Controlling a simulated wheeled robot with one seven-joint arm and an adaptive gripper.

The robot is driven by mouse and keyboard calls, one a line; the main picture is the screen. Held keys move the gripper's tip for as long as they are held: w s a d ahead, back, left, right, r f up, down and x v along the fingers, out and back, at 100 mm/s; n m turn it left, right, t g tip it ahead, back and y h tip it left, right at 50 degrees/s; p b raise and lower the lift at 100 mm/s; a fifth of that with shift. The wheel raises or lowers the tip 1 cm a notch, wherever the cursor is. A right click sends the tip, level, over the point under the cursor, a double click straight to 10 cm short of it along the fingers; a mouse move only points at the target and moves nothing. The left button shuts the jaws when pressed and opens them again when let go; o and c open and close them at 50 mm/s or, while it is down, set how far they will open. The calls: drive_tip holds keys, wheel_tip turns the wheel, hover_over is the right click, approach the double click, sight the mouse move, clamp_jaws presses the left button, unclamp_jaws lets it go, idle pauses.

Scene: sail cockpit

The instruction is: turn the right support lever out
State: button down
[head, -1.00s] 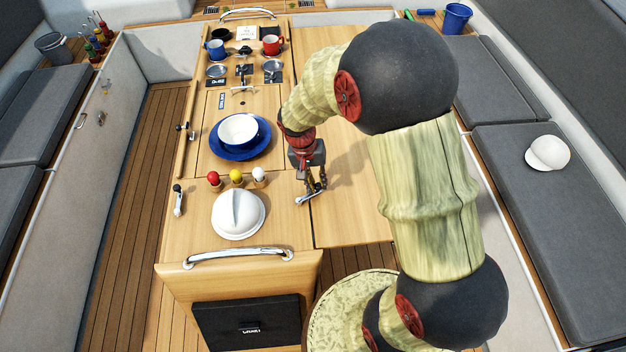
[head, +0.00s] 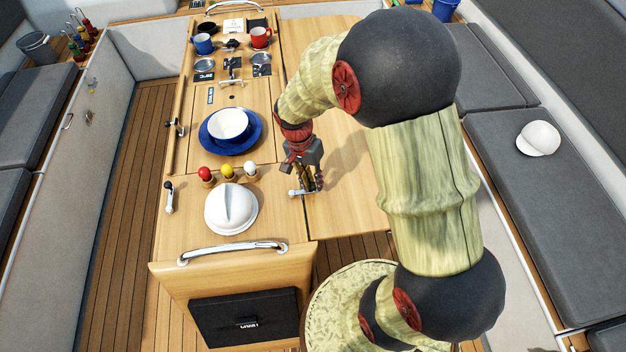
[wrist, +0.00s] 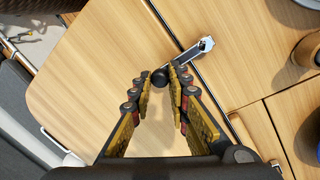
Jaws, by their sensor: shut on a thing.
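The right support lever (head: 295,192) is a small metal arm on the table's right side. In the wrist view the lever (wrist: 193,52) runs from its bright metal pivot at the upper right down to a black knob. My gripper (head: 317,187) is at the lever's free end. In the wrist view the fingertips of my gripper (wrist: 161,79) are closed in on both sides of the black knob. The lever points to the right in the head view, across the seam onto the right table leaf (head: 350,215). The fingers partly hide the knob.
A white dome (head: 231,209) and red, yellow and white egg-shaped items (head: 228,171) stand left of the lever. A similar lever (head: 169,198) is at the table's left edge. A bowl (head: 228,124) on a blue plate sits further back. The right leaf is mostly clear.

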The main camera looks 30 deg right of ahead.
drive_tip(key=c, duration=1.7)
unclamp_jaws()
drive_tip(key=r, duration=0.4)
drive_tip(key=w+a+r, duration=0.1)
drive_tip(key=r, duration=0.6)
drive_tip(key=shift+w+a+r, duration=0.25)
drive_tip(key=shift+w+r, duration=0.1)
drive_tip(key=shift+r, duration=0.05)
